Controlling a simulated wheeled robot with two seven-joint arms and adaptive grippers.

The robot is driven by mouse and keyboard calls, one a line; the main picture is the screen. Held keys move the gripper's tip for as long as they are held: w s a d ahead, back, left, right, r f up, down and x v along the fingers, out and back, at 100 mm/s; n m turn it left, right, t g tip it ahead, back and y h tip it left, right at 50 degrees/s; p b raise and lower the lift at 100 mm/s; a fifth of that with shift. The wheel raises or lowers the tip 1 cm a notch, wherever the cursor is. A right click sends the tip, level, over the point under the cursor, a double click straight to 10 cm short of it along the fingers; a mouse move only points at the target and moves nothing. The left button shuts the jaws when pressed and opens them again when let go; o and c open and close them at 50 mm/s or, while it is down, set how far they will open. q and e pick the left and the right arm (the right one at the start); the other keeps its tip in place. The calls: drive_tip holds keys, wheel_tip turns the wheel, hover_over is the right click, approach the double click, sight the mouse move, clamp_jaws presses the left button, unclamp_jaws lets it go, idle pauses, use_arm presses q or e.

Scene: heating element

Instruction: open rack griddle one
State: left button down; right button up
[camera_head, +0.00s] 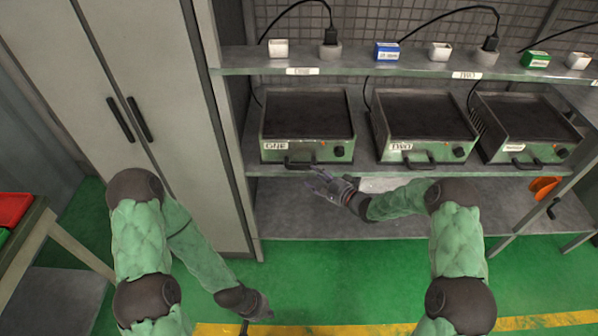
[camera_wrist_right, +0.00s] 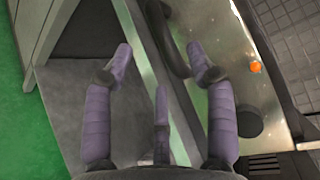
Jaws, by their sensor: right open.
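Griddle one (camera_head: 308,118) is a grey-green box with a dark top and a label reading ONE, at the left of the shelf. Its black front handle (camera_head: 299,163) also shows in the right wrist view (camera_wrist_right: 172,40). My right gripper (camera_head: 321,182) is open with purple fingers, just below and right of this handle. In the wrist view the handle lies beyond and between the spread fingertips (camera_wrist_right: 160,60), closer to the right one; I cannot tell whether they touch. My left gripper (camera_head: 244,326) hangs low at the bottom edge, partly cut off.
Griddle two (camera_head: 425,118) and a third griddle (camera_head: 530,120) stand to the right on the same shelf (camera_head: 362,171). An upper shelf (camera_head: 350,67) with plugs and small boxes runs above. A tall grey cabinet (camera_head: 165,60) stands left. Green floor is clear in front.

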sight(301, 169)
drive_tip(key=b+x, duration=0.2)
drive_tip(key=x, duration=0.5)
drive_tip(key=shift+w+a, duration=0.2)
drive_tip(key=shift+w, duration=0.05)
clamp_jaws()
